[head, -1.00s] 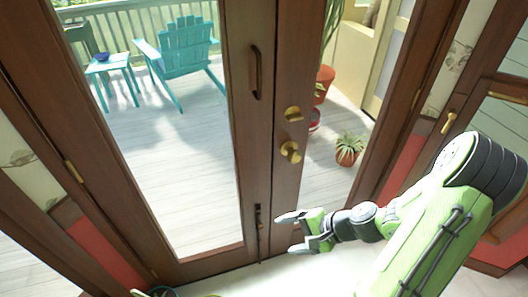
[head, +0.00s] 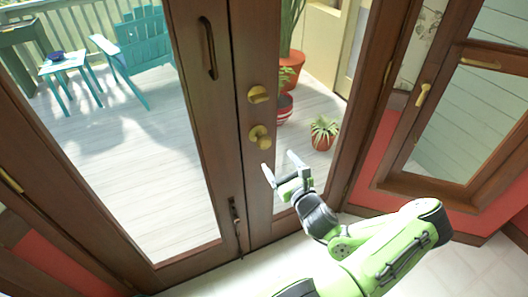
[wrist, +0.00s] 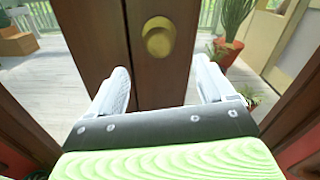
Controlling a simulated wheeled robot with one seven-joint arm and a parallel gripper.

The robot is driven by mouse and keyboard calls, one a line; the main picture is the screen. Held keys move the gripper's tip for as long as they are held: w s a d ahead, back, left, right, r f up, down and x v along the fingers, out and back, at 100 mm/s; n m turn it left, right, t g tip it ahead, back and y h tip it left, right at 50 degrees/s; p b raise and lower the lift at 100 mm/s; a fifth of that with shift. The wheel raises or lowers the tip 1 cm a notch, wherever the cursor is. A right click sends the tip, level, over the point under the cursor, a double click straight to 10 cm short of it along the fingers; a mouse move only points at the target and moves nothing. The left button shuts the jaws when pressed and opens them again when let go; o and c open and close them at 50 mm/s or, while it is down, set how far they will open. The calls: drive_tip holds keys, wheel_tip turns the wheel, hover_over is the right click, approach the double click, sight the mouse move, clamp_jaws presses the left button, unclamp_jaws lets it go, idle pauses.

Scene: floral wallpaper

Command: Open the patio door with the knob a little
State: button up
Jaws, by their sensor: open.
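The patio door is a pair of brown wooden leaves with glass panes. The right leaf (head: 256,190) carries a round brass knob (head: 260,136) with a brass deadbolt (head: 258,94) above it. The left leaf (head: 220,140) has a dark pull handle (head: 208,48). Both leaves look shut. My gripper (head: 278,166) is open and empty, just below the knob in the head view. In the wrist view, a round brass fitting (wrist: 158,37) shows ahead, above and between the open fingers (wrist: 160,85); I cannot tell whether it is knob or deadbolt. Nothing touches the fingers.
A window (head: 465,120) with a brass latch stands on the right, above a red wall panel (head: 375,165). A dark floor bolt (head: 236,215) is low on the left leaf. Chairs, a small table and potted plants are outside behind the glass.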

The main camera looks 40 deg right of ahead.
sight(267, 145)
drive_tip(key=b+x, duration=0.2)
drive_tip(key=x, duration=0.8)
drive_tip(key=shift+w, duration=0.25)
